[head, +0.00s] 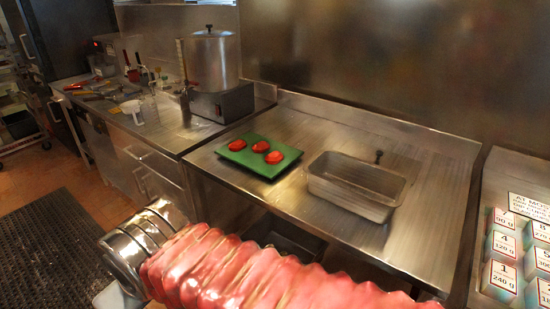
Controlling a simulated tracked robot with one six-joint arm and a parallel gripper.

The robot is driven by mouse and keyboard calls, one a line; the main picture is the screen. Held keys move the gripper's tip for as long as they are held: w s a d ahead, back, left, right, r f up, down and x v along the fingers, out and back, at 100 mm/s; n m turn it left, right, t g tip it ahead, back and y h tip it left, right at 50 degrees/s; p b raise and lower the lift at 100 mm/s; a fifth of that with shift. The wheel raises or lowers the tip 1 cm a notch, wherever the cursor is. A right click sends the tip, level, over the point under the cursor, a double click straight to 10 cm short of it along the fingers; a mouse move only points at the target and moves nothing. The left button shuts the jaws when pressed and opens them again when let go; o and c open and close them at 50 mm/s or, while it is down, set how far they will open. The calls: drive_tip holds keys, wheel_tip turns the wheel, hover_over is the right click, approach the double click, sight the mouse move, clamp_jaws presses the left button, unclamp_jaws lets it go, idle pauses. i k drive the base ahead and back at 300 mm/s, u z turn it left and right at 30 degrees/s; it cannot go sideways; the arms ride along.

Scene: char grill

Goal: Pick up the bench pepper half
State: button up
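Three red pepper halves lie on a green board on the steel bench: a left one (237,145), a middle one (261,146) and a right one (274,157) nearest the front. They lie apart or nearly touching. The green board (246,164) sits near the bench's left side. I cannot tell which one is the bench pepper half. My arm, in a pink ribbed sleeve with metal rings at its left end, crosses the bottom of the head view, in front of the bench. My gripper's fingers do not show.
An empty steel pan (350,197) stands on the bench right of the board. A large pot (210,60) stands on a unit behind left, with tools and a jug (132,112) beyond. Numbered blocks (503,244) stand at the far right. The bench surface (432,215) right of the pan is clear.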

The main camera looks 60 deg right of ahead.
sight(274, 158)
drive_tip(key=u, duration=0.05)
drive_tip(key=i, duration=1)
drive_tip(key=z, duration=0.05)
